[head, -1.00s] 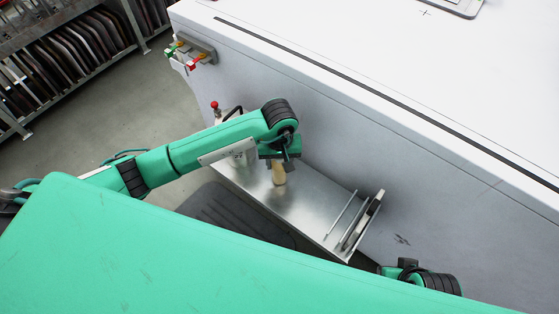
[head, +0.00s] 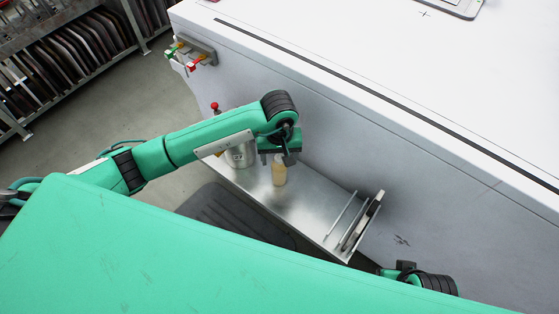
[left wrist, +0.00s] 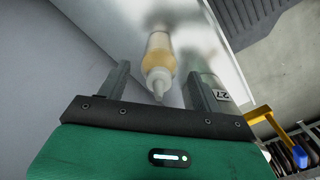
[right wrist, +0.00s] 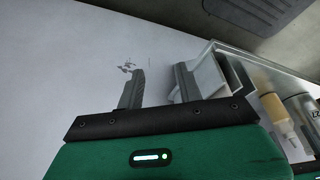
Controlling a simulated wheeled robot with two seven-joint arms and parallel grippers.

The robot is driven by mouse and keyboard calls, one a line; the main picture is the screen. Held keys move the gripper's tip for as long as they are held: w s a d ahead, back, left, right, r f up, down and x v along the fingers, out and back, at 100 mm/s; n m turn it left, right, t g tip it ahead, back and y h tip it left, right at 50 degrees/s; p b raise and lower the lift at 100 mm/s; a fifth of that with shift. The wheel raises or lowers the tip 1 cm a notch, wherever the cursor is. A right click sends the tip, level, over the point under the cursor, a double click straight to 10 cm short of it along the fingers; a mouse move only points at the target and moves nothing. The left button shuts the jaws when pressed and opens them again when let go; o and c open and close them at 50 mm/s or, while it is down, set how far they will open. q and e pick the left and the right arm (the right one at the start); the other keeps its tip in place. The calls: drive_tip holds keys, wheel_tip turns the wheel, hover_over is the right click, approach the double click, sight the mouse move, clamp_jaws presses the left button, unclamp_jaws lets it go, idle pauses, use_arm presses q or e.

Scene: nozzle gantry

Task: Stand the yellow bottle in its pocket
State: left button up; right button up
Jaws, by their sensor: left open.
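The yellow bottle (head: 279,174), pale yellow with a whitish nozzle, stands on the metal shelf (head: 310,207) beside the white machine. My left gripper (head: 284,158) is open at the bottle's upper end and hides its top in the head view. In the left wrist view the bottle (left wrist: 159,55) points its nozzle at the camera, and the nozzle lies between the parted fingers (left wrist: 157,72), with no clear contact. The bottle also shows at the right edge of the right wrist view (right wrist: 275,110). My right gripper (right wrist: 160,82) is open and empty. I cannot make out a pocket.
A labelled metal canister (head: 239,156) stands left of the bottle on the shelf. A plate rack with a rod (head: 362,220) fills the shelf's right end. The white machine (head: 330,110) walls the far side. A holder with coloured parts (head: 197,50) is on its corner.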

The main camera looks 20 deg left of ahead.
use_arm(q)
wheel_tip(320, 180, up, 9)
drive_tip(key=shift+r, duration=0.1)
use_arm(e)
drive_tip(key=shift+w+f, duration=0.15)
drive_tip(key=shift+f, duration=0.3)
